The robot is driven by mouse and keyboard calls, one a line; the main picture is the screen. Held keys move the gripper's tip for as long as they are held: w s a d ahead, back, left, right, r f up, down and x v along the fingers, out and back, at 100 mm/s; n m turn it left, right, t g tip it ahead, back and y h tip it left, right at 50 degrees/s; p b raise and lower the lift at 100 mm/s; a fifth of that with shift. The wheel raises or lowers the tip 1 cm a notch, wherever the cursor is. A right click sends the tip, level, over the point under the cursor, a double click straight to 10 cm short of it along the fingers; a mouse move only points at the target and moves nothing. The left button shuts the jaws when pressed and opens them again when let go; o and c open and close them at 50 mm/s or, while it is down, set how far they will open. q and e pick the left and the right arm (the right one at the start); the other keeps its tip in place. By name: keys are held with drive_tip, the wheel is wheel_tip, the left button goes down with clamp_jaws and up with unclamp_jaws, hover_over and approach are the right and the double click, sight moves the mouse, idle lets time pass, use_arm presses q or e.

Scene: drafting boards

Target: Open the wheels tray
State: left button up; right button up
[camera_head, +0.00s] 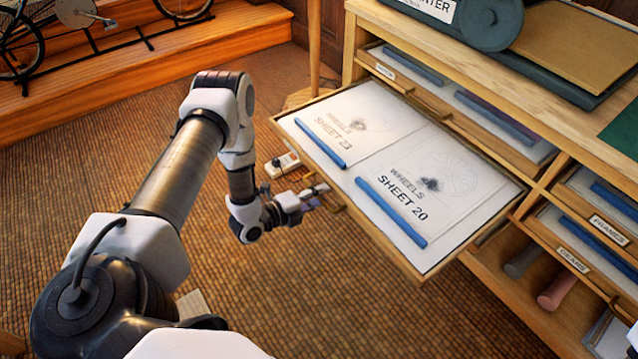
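The wheels tray (440,248) is a shallow wooden drawer pulled well out from the wooden cabinet. Two sheets lie in it, one marked WHEELS SHEET 23 (372,115) and one marked WHEELS SHEET 20 (440,172), each with a blue bar along its near edge. My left gripper (318,193) is at the tray's front, by the wooden handle (334,201). Its fingertips are small and partly hidden there, so I cannot tell whether they close on the handle. My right gripper is out of view.
Other trays stay in the cabinet, with labels FRAMES (608,229) and GEARS (573,259). Rolled tubes (556,290) lie on the lower shelf. A dark roller device (480,22) stands on top. A bicycle (22,45) is on a wooden platform. Carpet (300,300) is open before the tray.

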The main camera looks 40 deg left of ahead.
use_arm(q)
drive_tip(key=v, duration=1.2)
